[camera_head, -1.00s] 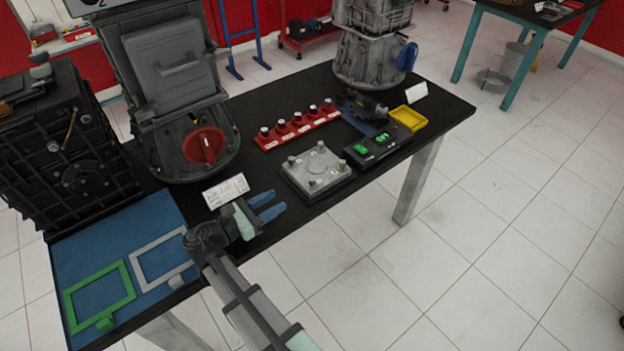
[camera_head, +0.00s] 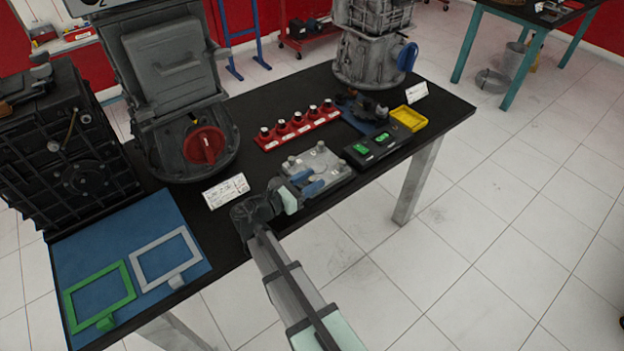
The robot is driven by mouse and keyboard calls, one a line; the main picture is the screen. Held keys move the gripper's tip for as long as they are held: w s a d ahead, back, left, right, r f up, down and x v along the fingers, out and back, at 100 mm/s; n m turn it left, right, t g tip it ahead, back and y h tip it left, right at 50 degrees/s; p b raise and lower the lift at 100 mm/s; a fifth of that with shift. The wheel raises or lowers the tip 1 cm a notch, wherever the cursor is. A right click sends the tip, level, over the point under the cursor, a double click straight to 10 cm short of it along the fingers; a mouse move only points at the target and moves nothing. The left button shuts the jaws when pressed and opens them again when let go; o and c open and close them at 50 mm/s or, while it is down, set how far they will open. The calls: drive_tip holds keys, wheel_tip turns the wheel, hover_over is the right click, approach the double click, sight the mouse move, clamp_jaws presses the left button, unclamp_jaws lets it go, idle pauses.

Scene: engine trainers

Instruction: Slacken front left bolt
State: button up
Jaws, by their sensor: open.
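A grey square metal plate (camera_head: 325,160) with upright bolts near its corners lies on the black table. The far bolt (camera_head: 320,146), the left bolt (camera_head: 292,160) and the right bolt (camera_head: 341,165) show. The bolt at the corner nearest the camera is hidden by my gripper. I cannot tell whether the fingers touch the bolt or the plate, or which bolt counts as front left.
A red strip with several black knobs (camera_head: 298,128) lies behind the plate. A dark box with green parts (camera_head: 374,147) and a yellow tray (camera_head: 408,118) stand to the right. A white label card (camera_head: 226,191) is at left. A blue mat (camera_head: 125,260) carries two frames.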

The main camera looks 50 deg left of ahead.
drive_tip(key=shift+w, duration=0.4)
clamp_jaws()
